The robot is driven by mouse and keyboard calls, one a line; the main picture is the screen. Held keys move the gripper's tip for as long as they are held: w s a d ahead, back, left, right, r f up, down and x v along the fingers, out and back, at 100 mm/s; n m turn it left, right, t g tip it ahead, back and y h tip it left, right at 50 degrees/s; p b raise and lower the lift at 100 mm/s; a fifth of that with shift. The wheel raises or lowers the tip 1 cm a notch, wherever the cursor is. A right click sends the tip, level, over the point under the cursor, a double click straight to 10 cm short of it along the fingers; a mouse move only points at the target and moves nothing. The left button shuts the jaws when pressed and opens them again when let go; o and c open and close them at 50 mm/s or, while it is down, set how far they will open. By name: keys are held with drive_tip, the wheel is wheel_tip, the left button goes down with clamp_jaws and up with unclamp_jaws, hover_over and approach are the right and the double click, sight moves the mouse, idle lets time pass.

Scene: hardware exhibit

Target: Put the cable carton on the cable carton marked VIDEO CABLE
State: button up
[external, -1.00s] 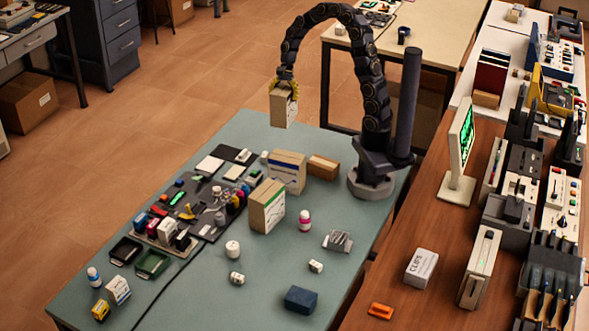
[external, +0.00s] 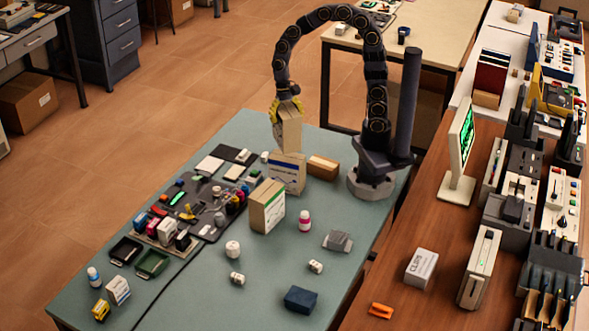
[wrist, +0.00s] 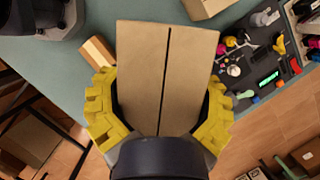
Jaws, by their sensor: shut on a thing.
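My gripper (external: 287,108) has yellow fingers and is shut on a tan cable carton (external: 290,134), held upright. In the wrist view my gripper (wrist: 163,85) has a finger on each side of this carton (wrist: 145,70), whose face has a dark seam. A carton with a blue-marked label (external: 287,178) stands on the table just below the held one. I cannot tell whether the two touch. A carton with a green-marked label (external: 267,206) stands nearer the camera. The lettering on both is too small to read, so I cannot tell which says VIDEO CABLE.
A brown box (external: 323,167) lies right of the blue-marked carton; it also shows in the wrist view (wrist: 97,52). A dark mat (external: 180,205) with small items lies to the left. A white bottle with a pink band (external: 305,221) stands nearer. The table's far left corner is clear.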

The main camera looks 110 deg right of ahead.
drive_tip(key=shift+f, duration=2.55)
drive_tip(key=o, duration=1.1)
drive_tip(key=shift+f, duration=0.1)
